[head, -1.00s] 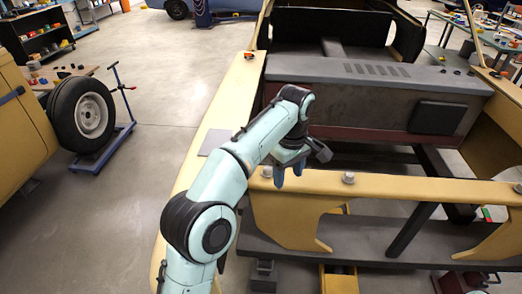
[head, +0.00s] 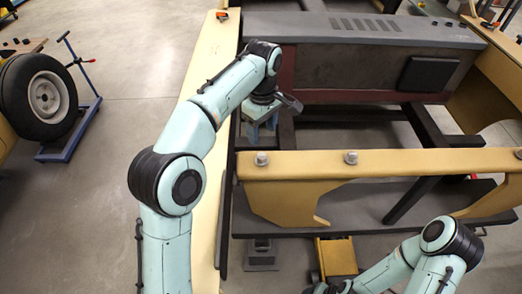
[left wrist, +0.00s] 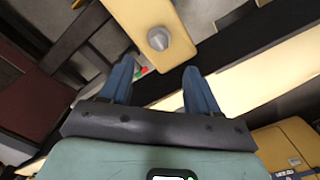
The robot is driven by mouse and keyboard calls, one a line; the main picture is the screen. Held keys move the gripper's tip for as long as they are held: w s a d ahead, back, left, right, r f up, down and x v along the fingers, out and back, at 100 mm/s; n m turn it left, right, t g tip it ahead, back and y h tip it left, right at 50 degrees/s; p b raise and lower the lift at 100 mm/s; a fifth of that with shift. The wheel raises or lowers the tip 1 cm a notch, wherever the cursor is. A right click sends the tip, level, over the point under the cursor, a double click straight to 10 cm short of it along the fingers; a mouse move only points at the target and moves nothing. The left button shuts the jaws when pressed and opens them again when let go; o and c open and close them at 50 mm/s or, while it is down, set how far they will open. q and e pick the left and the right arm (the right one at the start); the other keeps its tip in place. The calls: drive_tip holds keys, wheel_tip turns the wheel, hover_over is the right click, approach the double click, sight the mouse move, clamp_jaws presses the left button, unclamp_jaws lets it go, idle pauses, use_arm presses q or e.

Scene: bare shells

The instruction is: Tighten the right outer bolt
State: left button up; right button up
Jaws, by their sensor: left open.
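Grey hex bolts stand on a yellow crossmember (head: 400,163): one at its left end (head: 262,158), one further right (head: 351,157), and one cut by the right picture edge (head: 519,153). I cannot tell whether that last one is the right outer bolt. My left gripper (head: 262,130) is open and empty, pointing down just behind the left-end bolt. In the left wrist view a bolt (left wrist: 158,38) shows beyond and between the open blue fingers (left wrist: 159,64), apart from them.
A yellow side rail (head: 205,130) runs along the left of the dark frame. A grey panel (head: 365,65) lies behind the crossmember. A wheel on a stand (head: 45,95) is far left. A yellow cart (head: 336,257) stands below the crossmember. Open floor lies left of the rail.

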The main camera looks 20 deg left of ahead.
sight(262, 155)
use_arm(q)
wheel_tip(262, 155, down, 10)
drive_tip(key=shift+w+a+f, duration=0.1)
drive_tip(key=shift+f, duration=0.1)
drive_tip(key=c, duration=1.1)
drive_tip(key=shift+o, duration=0.2)
